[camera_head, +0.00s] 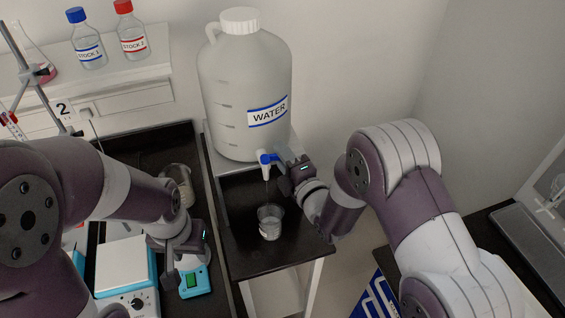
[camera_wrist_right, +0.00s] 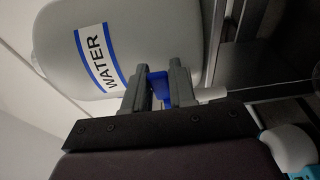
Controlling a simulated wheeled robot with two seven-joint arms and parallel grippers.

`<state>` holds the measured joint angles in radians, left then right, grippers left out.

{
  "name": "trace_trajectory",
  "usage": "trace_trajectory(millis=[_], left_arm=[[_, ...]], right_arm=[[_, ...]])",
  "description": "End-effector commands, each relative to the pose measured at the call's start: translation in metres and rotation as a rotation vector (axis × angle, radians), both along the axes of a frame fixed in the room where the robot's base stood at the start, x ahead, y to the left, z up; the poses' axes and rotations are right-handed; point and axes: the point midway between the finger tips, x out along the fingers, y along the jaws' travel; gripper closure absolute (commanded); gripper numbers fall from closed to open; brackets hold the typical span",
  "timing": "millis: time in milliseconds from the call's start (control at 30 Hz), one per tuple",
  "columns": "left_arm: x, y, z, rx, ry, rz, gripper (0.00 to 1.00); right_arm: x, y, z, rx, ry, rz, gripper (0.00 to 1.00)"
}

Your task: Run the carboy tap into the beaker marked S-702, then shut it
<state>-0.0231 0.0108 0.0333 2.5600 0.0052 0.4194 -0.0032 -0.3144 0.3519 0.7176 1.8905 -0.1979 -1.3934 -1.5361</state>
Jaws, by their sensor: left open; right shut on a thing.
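The white carboy (camera_head: 245,75) labelled WATER stands on a dark stand; it also shows in the wrist view (camera_wrist_right: 150,30). Its tap has a blue handle (camera_head: 266,157) near the bottom. My right gripper (camera_head: 283,170) is shut on the blue handle, which sits between its fingers in the wrist view (camera_wrist_right: 159,86). A small glass beaker (camera_head: 270,223) stands below the tap, with a thin line visible between spout and beaker. I cannot read a mark on the beaker. My left gripper (camera_head: 186,262) is open, low over the left bench, near a teal device.
The teal device (camera_head: 194,282) with a green screen and a white-topped hotplate (camera_head: 127,268) are on the left bench. Another glass beaker (camera_head: 178,180) stands behind my left arm. Bottles STOCK 1 (camera_head: 88,45) and STOCK 2 (camera_head: 131,37) stand on a shelf.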

Motion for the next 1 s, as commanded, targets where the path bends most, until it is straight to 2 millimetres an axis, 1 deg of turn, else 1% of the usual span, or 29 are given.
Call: trace_trajectory(millis=[33, 100, 333, 600, 933, 967, 1000], left_arm=[[0.0, 0.0, -0.009, 0.0, 0.0, 0.0, 0.54], [0.0, 0.0, -0.015, 0.0, 0.0, 0.0, 0.54], [0.0, 0.0, -0.027, 0.0, 0.0, 0.0, 0.54], [0.0, 0.0, -0.031, 0.0, 0.0, 0.0, 0.54], [0.0, 0.0, -0.03, 0.0, 0.0, 0.0, 0.54], [0.0, 0.0, -0.03, 0.0, 0.0, 0.0, 0.54], [0.0, 0.0, -0.03, 0.0, 0.0, 0.0, 0.54]], right_arm=[[0.002, -0.001, -0.005, 0.0, 0.0, 0.025, 1.0], [0.003, -0.001, -0.005, -0.001, 0.001, 0.067, 1.0], [0.007, 0.001, -0.004, -0.002, 0.003, 0.168, 1.0], [0.008, 0.002, -0.002, -0.001, 0.004, 0.213, 1.0], [0.007, 0.002, -0.002, 0.0, 0.005, 0.215, 1.0], [0.007, 0.002, -0.002, 0.0, 0.005, 0.215, 0.65], [0.008, 0.002, -0.002, -0.001, 0.004, 0.214, 0.54]])
